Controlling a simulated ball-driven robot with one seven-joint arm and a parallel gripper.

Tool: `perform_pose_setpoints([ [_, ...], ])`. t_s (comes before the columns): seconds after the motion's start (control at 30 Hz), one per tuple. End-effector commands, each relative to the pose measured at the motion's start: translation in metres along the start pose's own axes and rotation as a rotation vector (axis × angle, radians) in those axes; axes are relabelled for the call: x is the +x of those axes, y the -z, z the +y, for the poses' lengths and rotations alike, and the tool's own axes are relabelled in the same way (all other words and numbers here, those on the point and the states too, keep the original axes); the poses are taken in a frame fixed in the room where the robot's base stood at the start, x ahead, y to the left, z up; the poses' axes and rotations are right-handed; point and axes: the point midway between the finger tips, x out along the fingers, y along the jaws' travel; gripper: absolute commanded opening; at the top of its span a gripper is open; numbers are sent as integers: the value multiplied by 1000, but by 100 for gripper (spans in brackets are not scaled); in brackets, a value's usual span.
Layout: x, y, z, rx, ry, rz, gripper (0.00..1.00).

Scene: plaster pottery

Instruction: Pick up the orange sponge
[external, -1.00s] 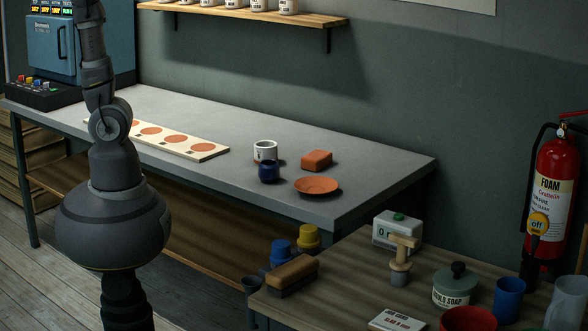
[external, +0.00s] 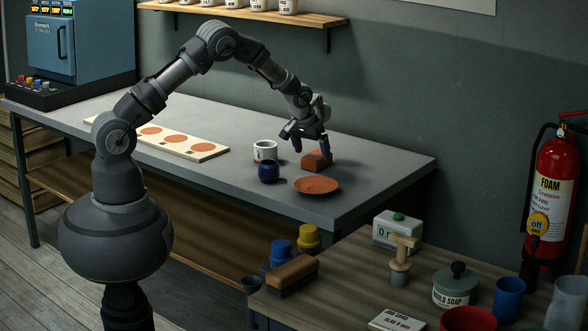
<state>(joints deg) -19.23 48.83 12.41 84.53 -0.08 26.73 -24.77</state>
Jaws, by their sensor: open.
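The orange sponge (external: 314,163) is a small block lying on the grey table (external: 375,175), behind a round terracotta dish. My gripper (external: 311,147) is open, with its dark fingers pointing down at the sponge. The fingers cover part of the sponge's top and back. I cannot tell whether they touch it or how they sit around it.
The terracotta dish (external: 317,185) is just in front of the sponge. A pale board with orange discs (external: 170,137) lies farther left. The table's right end is clear.

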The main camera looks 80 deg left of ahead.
Motion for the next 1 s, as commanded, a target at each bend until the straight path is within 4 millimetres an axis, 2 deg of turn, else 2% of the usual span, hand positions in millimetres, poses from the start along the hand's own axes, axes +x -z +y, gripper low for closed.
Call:
perform_pose_setpoints([
  [0.03, 14, -1, 0, 0, 0, 0, 96],
  [0.1, 26, 0, 0, 0, 0, -2, 96],
  [0.2, 37, 1, 0, 1, 0, -1, 96],
  [0.47, 39, 2, 1, 2, -1, 0, 96],
  [0.5, 39, 2, 1, 2, -1, 0, 93],
  [0.73, 39, 2, 1, 2, -1, 0, 41],
  [1.0, 36, 4, 1, 2, -2, 1, 41],
])
